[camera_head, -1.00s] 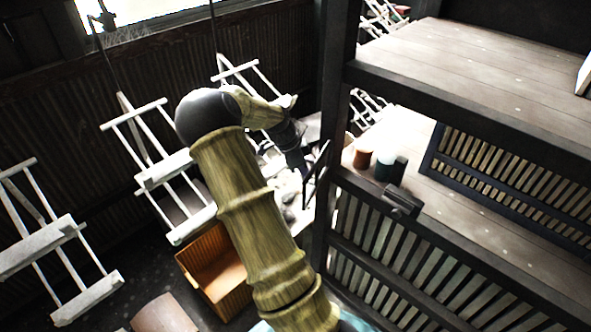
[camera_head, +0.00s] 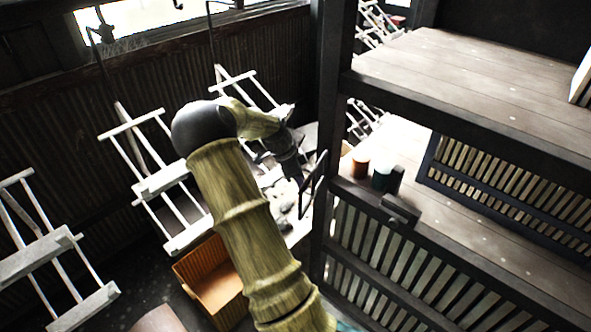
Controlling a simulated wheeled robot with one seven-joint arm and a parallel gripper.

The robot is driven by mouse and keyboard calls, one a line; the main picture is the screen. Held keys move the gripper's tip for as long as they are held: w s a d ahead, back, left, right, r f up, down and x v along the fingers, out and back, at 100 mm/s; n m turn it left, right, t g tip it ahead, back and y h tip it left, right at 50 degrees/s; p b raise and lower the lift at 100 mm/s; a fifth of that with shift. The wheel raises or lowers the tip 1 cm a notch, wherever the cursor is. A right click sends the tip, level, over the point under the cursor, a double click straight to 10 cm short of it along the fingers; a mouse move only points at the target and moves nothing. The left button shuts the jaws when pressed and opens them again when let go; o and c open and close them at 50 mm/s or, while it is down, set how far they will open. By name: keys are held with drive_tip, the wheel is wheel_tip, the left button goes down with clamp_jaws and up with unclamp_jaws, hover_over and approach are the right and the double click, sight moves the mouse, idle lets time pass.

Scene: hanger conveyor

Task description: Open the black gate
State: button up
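A black slatted gate (camera_head: 384,289) fills the lower right, below a dark top rail. It looks shut against the dark post on its left. A dark latch-like block (camera_head: 400,211) sits on its top rail. My arm reaches up and bends right and down, so my gripper (camera_head: 303,184) is just left of the post, near the gate's upper left corner. A thin dark frame-like part (camera_head: 314,184) shows beside it; I cannot tell whether it belongs to my gripper or to the gate. The fingers are small and dark, so their opening is unclear.
White hanger frames (camera_head: 163,184) hang along the dark corrugated wall at left. An orange-brown box (camera_head: 207,275) stands on the floor below my arm. A brown cup (camera_head: 360,167) and a dark jar (camera_head: 382,177) stand behind the rail. A wooden shelf (camera_head: 480,80) juts in at upper right.

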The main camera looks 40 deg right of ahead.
drive_tip(key=b+v, duration=0.2)
drive_tip(key=v, duration=1.5)
drive_tip(key=shift+a, duration=0.2)
drive_tip(key=s+a+f+n+t+y, duration=0.1)
drive_tip(key=s+a+f+n, duration=0.2)
drive_tip(key=s+a+n, duration=0.2)
drive_tip(key=s+a+f+n+t+y, duration=0.1)
drive_tip(key=s+a+f+n, duration=0.3)
drive_tip(key=a+n, duration=0.7)
drive_tip(key=s+a+f+n+t+y, duration=0.1)
drive_tip(key=s+a+f+n, duration=0.3)
drive_tip(key=s+a+n, duration=0.4)
drive_tip(key=shift+a+t+y, duration=0.4)
drive_tip(key=shift+a+t, duration=0.5)
drive_tip(key=shift+s, duration=0.15)
